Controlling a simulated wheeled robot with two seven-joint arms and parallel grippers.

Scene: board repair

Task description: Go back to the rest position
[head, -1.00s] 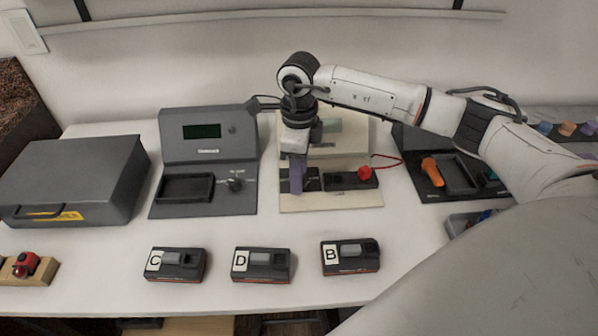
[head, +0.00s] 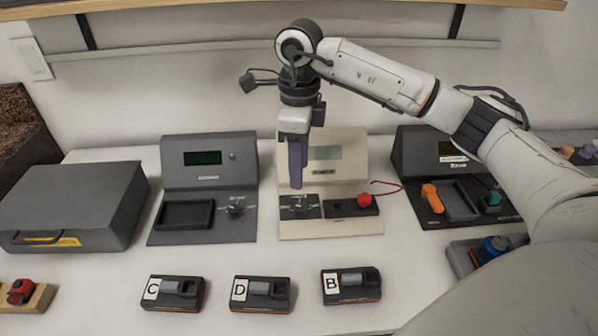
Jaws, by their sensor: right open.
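My right gripper (head: 295,180) hangs pointing down in front of the beige device (head: 352,160) at the middle of the table. Its fingers look purple-grey and hold nothing that I can see. It is above the device's dark front panel (head: 300,207), apart from it. My right arm comes in from the right and hides part of the scene. My left gripper does not show.
Dark grey testers stand left (head: 209,163) and right (head: 424,155) of the beige one. Modules C (head: 172,293), D (head: 263,293) and B (head: 351,285) lie along the front. A grey case (head: 75,205) stands left. A blue-knobbed item (head: 490,249) lies in a tray at right.

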